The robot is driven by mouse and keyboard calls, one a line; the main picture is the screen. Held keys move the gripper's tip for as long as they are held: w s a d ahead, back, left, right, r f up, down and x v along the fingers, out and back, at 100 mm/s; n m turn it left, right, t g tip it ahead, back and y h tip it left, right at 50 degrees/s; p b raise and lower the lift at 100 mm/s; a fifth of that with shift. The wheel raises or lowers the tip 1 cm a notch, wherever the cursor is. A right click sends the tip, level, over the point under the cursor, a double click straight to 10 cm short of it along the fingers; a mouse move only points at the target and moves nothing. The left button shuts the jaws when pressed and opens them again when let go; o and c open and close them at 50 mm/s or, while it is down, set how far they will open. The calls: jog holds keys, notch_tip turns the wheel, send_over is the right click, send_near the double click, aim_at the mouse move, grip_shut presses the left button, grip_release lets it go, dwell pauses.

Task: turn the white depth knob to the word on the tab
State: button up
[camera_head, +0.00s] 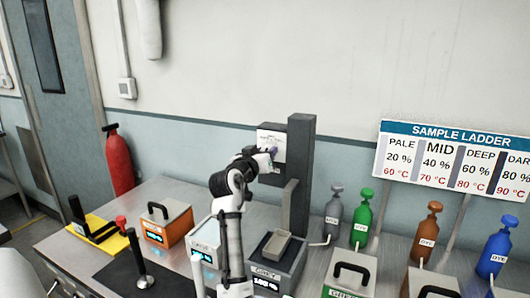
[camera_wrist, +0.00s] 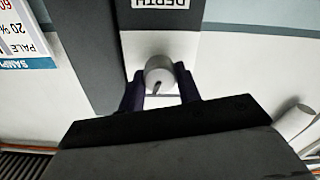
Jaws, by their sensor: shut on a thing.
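The white depth knob (camera_wrist: 160,70) is in the middle of the wrist view, on a pale panel (camera_wrist: 207,55) under an upside-down DEPTH label (camera_wrist: 161,3). A short dark mark shows on its lower part in that view. My gripper (camera_wrist: 160,82) is shut on the knob, with one dark finger on each side. In the head view my gripper (camera_head: 268,153) is at the white panel (camera_head: 271,138) on the tall dark grey post (camera_head: 299,165). It hides the knob there. I cannot make out a tab or read its word in either view.
A grey box (camera_head: 270,270) with a small tray stands below the post. An orange box (camera_head: 166,222) and a red extinguisher (camera_head: 117,160) are to the left. Several dye bottles and a SAMPLE LADDER board (camera_head: 455,160) are to the right.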

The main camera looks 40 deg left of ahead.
jog(key=shift+f+n+p, duration=0.1)
jog(key=shift+n+p, duration=0.5)
jog(key=shift+n, duration=1.5)
jog(key=o, duration=1)
jog(key=shift+c, duration=0.2)
jog(key=b+v, duration=0.1)
jog(key=v, duration=1.3)
jog(key=shift+a, duration=0.1)
